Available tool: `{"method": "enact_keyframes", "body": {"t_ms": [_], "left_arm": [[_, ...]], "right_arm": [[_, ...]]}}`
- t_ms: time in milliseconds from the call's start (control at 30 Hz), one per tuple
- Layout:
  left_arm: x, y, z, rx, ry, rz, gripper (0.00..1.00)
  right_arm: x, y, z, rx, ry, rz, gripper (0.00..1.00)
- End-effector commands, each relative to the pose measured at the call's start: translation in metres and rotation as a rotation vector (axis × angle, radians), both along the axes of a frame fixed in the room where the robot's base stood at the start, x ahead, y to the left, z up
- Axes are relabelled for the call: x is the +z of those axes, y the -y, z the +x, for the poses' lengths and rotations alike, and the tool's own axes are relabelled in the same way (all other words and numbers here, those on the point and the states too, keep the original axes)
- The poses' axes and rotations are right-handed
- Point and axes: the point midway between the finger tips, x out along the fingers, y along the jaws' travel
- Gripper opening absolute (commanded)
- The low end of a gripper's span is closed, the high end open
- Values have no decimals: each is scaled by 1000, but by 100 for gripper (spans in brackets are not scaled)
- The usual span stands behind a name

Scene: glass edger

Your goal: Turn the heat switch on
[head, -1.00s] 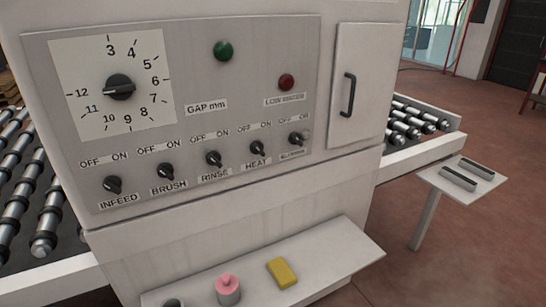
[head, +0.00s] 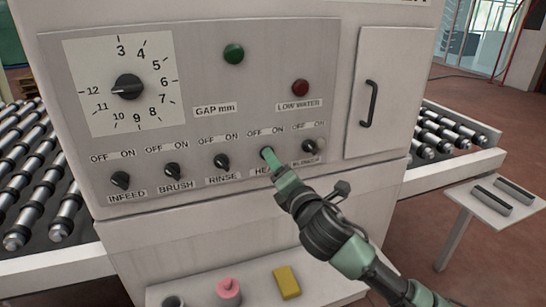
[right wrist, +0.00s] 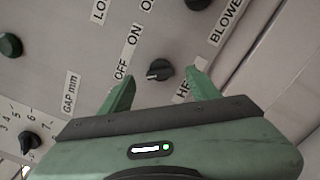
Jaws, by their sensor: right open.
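The heat switch is a black rotary knob (right wrist: 160,69) on the grey control panel (head: 190,110), with OFF and ON printed beside it. In the right wrist view its light pointer mark faces the OFF side. My right gripper (head: 267,154) reaches up to the panel at the HEAT position. Its green fingers hide the knob and part of the HEAT label in the head view. In the right wrist view the fingers (right wrist: 163,77) are open, one on each side of the knob, with gaps visible. My left gripper is not in view.
The rinse knob (head: 221,161) is left of the gripper and the blower knob (head: 312,146) close on its right. A gap dial (head: 128,87), green button (head: 233,53) and red light (head: 300,87) sit above. A yellow block (head: 286,282) lies on the shelf below.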

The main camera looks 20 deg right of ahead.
Motion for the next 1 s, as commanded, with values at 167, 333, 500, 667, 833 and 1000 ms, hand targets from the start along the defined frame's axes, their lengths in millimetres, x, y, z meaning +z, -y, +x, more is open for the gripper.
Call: {"method": "enact_keyframes", "body": {"t_ms": [167,333,500,667,833,1000], "left_arm": [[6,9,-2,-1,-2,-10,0],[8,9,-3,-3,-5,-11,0],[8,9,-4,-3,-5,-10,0],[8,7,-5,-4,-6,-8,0],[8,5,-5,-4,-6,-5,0],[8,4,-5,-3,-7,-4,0]], "right_arm": [[1,-1,28,0,-1,2,61],[0,-2,40,1,-2,3,61],[-1,-2,42,1,-2,3,61],[-1,-2,42,1,-2,3,50],[-1,-2,42,0,-3,4,3],[-1,-2,42,1,-3,9,0]]}}
